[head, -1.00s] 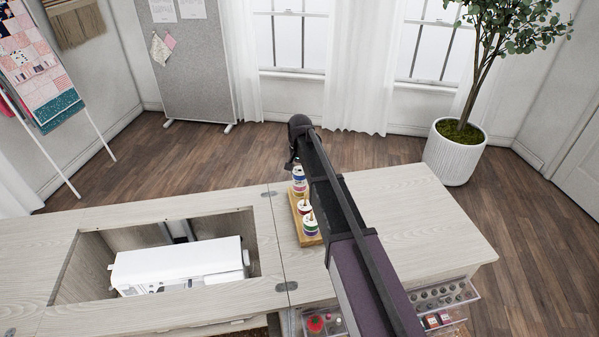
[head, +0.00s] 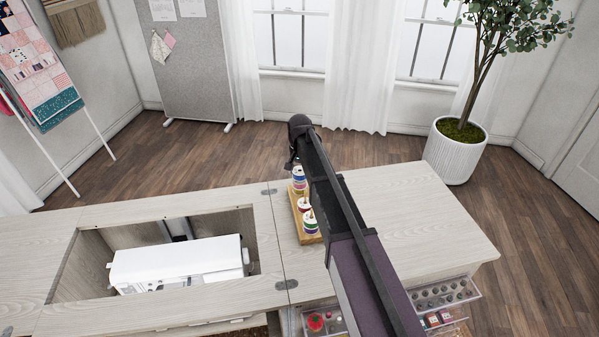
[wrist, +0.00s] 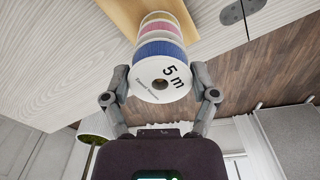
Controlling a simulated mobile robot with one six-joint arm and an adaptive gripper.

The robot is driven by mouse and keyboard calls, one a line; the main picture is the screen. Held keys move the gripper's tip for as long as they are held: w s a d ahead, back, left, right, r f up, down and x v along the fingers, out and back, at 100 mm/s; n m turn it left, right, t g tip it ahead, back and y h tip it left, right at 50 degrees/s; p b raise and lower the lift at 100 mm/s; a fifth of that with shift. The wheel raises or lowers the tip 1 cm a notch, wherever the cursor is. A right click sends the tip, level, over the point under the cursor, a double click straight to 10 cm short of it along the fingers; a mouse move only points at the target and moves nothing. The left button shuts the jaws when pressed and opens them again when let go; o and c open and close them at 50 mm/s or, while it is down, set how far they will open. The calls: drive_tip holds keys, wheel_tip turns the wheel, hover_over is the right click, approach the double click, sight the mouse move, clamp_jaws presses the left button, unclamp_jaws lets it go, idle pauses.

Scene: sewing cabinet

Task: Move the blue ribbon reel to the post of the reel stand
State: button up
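The blue ribbon reel (wrist: 160,76) has a white face marked "5 m" and a blue band. In the wrist view it sits between the two fingertips of my gripper (wrist: 160,92), lined up over a pink-banded reel (wrist: 158,28). The fingertips lie close against its sides; whether they press on it cannot be told. In the head view the blue reel (head: 299,183) shows at the far end of the wooden reel stand (head: 293,209), beneath my gripper (head: 293,163), partly hidden by my arm. The post is hidden inside the stacked reels.
Other reels (head: 309,222) stand on the near part of the stand. A white sewing machine (head: 178,262) sits in the recessed opening at left. The tabletop (head: 420,215) right of my arm is clear. Open clear drawers (head: 443,295) stick out at the front right.

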drive_tip(key=shift+o, duration=1)
drive_tip(key=shift+r, duration=0.15)
wheel_tip(320, 180, up, 9)
drive_tip(key=p, duration=0.9)
drive_tip(key=shift+s+r, duration=0.1)
drive_tip(key=shift+s+d+f+b, duration=0.3)
drive_tip(key=shift+s+f+b, duration=0.3)
drive_tip(key=shift+s, duration=0.85)
drive_tip(key=shift+s+d+f+b, duration=0.3)
drive_tip(key=shift+s+f+b, duration=0.25)
drive_tip(key=shift+s, duration=0.85)
drive_tip(key=shift+s+d+f+b, duration=0.4)
drive_tip(key=shift+s+f, duration=0.35)
drive_tip(key=shift+s, duration=0.7)
drive_tip(key=s+d+n, duration=0.3)
drive_tip(key=s+d, duration=1.2)
drive_tip(key=s, duration=0.4)
drive_tip(key=shift+s+n, duration=0.4)
